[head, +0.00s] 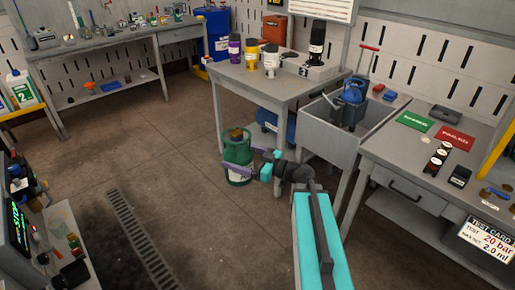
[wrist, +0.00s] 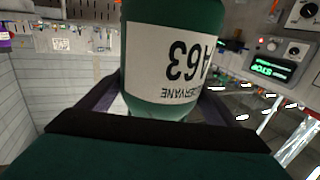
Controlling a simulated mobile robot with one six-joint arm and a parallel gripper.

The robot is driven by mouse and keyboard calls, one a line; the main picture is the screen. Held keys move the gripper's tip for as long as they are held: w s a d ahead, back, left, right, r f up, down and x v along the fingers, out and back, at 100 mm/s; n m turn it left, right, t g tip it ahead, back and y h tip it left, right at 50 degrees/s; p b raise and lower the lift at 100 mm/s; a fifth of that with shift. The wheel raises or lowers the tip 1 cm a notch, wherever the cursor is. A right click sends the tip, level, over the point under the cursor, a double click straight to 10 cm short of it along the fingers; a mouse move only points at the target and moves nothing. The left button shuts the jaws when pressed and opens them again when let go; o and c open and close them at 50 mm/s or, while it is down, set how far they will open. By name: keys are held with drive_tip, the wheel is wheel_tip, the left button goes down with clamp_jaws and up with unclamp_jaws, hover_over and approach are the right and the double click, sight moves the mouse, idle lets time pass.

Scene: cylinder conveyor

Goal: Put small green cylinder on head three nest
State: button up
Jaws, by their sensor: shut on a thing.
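The green cylinder (head: 239,152) has a white label and is held above the floor, left of the grey table. In the wrist view the green cylinder (wrist: 172,95) fills the middle, its label reading A63 upside down. My gripper (head: 241,161) is shut on it, with a purple finger on each side. I cannot make out a nest marked three.
Purple (head: 234,48), yellow (head: 251,50) and white-yellow (head: 271,60) cylinders stand on the grey table (head: 262,84). A sink (head: 335,135) and a bench (head: 405,150) with green and red mats are at right. Open floor lies left, with a drain grate (head: 140,243).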

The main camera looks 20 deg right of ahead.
drive_tip(key=s+a+n+g+y, duration=0.2)
drive_tip(key=a+n+g+y, duration=0.1)
drive_tip(key=a, duration=0.7)
drive_tip(key=shift+s+a+f+y, duration=0.3)
drive_tip(key=shift+s+y, duration=0.1)
drive_tip(key=shift+s, duration=0.2)
